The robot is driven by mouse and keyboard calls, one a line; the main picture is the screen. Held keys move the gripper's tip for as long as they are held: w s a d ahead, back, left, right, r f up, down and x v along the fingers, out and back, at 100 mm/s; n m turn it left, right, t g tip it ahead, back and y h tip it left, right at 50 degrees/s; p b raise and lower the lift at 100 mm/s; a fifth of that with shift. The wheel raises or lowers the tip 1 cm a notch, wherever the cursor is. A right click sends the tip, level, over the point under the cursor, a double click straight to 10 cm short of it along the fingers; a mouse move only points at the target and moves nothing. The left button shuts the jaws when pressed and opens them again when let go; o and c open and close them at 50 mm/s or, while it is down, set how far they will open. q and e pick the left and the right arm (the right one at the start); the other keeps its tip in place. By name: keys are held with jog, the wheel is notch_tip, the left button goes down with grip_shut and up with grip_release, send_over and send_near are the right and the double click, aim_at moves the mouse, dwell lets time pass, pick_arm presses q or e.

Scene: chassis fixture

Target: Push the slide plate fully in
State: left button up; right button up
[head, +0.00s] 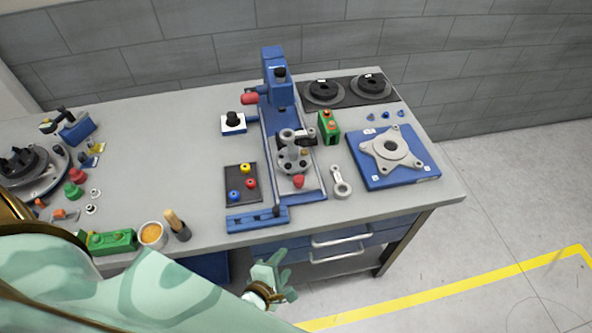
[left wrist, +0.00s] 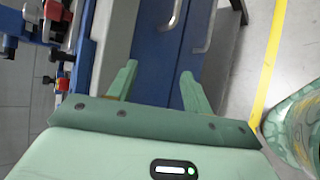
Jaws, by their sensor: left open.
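A blue fixture (head: 265,140) stands on the bench, with a blue column at its far end. A pale grey plate (head: 312,190), which looks like the slide plate, lies in its near part under a grey metal part (head: 292,158). A red knob (head: 299,181) sits at the plate's near end. How far in the plate is, I cannot tell. My left gripper (head: 281,263) is open and empty, in front of the bench edge and below the fixture. Its two green fingers show apart in the left wrist view (left wrist: 159,70), with nothing between them. My right gripper is out of view.
A black tray with coloured knobs (head: 233,170) lies left of the plate. A grey link (head: 341,183), a green block (head: 328,127) and a blue plate with a metal flange (head: 365,175) are to the right. Drawers with handles (head: 335,240) are below the bench top.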

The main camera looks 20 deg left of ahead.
aim_at(297, 183)
pick_arm(q)
jog(key=w+a+r+n+t+y+p, duration=0.1)
jog(key=w+r+n, duration=0.1)
jog(key=r+n, duration=0.6)
jog(key=w+a+r+n+t+y+p, duration=0.1)
jog(key=w+r+n+y+p, duration=0.1)
jog(key=r+n, duration=0.65)
jog(key=shift+m+g+h, duration=0.25)
jog(key=shift+g+h, duration=0.05)
jog(key=b+x, duration=0.1)
jog(key=x, duration=0.7)
jog(key=b+x, duration=0.1)
jog(key=x, duration=0.7)
jog(key=shift+w+a+r, duration=0.1)
jog(key=shift+w+r, duration=0.05)
jog(key=shift+w, duration=0.1)
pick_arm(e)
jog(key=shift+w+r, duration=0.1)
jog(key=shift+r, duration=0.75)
pick_arm(q)
grip_shut()
